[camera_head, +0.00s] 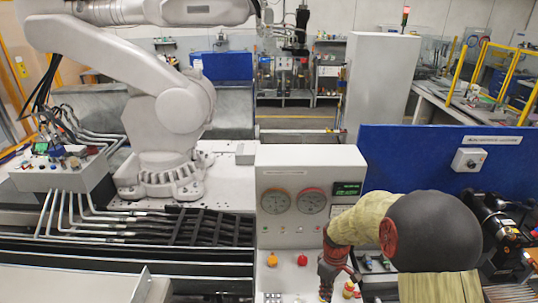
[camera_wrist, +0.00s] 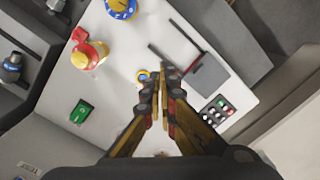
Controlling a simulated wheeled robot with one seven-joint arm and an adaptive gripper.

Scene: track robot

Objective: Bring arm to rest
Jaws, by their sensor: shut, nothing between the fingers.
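My arm shows at the lower right of the head view, with a tan sleeve and a large dark rounded link. It bends down over the control console. My gripper (camera_wrist: 157,70) points at the console's pale panel (camera_wrist: 150,35) in the wrist view. Its yellow and black fingers are together, with nothing between the tips. A small blue and yellow button (camera_wrist: 143,75) lies just beside the fingertips; I cannot tell whether they touch it. In the head view the dark red gripper body hangs above the console's lower right part, and the fingertips are hard to make out.
The console carries two gauges (camera_head: 291,201), an orange button (camera_head: 272,260) and a red button (camera_head: 302,260). The wrist view shows a red knob (camera_wrist: 88,53), a blue knob (camera_wrist: 122,8) and a green switch (camera_wrist: 83,112). A blue partition (camera_head: 440,160) stands behind my arm. A large white industrial arm (camera_head: 180,110) stands left.

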